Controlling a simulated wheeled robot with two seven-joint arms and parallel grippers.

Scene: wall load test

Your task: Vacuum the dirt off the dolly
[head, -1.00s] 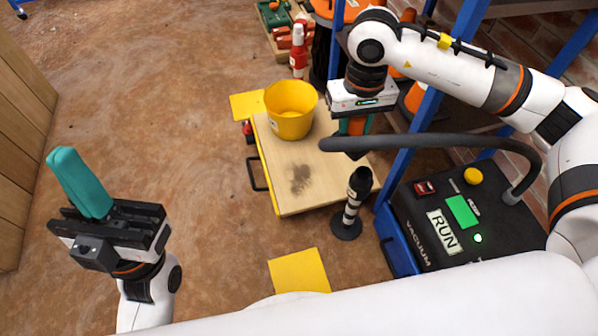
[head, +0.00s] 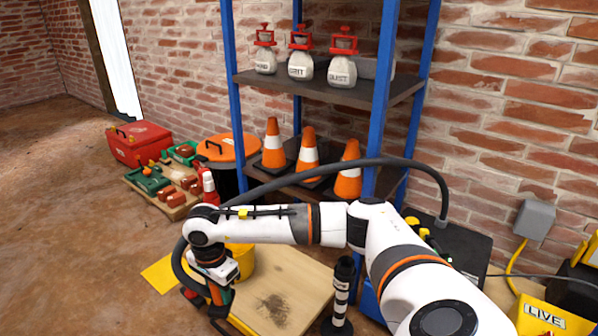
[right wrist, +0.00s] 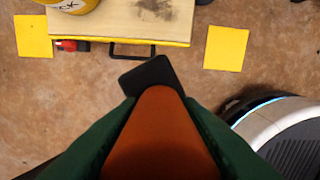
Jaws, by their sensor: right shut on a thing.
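The wooden-topped dolly (head: 300,275) stands low on the floor, with a dark dirt patch (head: 273,306) on its top. In the right wrist view the dolly (right wrist: 110,18) and part of the dirt (right wrist: 158,8) show at the top edge. My right gripper (head: 220,293) is at the dolly's left edge. Its green fingers are shut on the orange vacuum wand (right wrist: 160,130), whose black nozzle (right wrist: 150,76) appears over the floor beside the dolly's black handle. The hose (head: 330,164) arcs from the black vacuum (head: 462,248) behind my arm to the wand. My left gripper is out of view.
A yellow bucket (head: 245,262) stands on the dolly, partly hidden by my arm. A black-and-white post (head: 341,290) stands to its right. Behind is a blue-framed shelf (head: 330,92) with cones and bags. Yellow floor squares (right wrist: 227,48) flank the dolly; open floor lies left.

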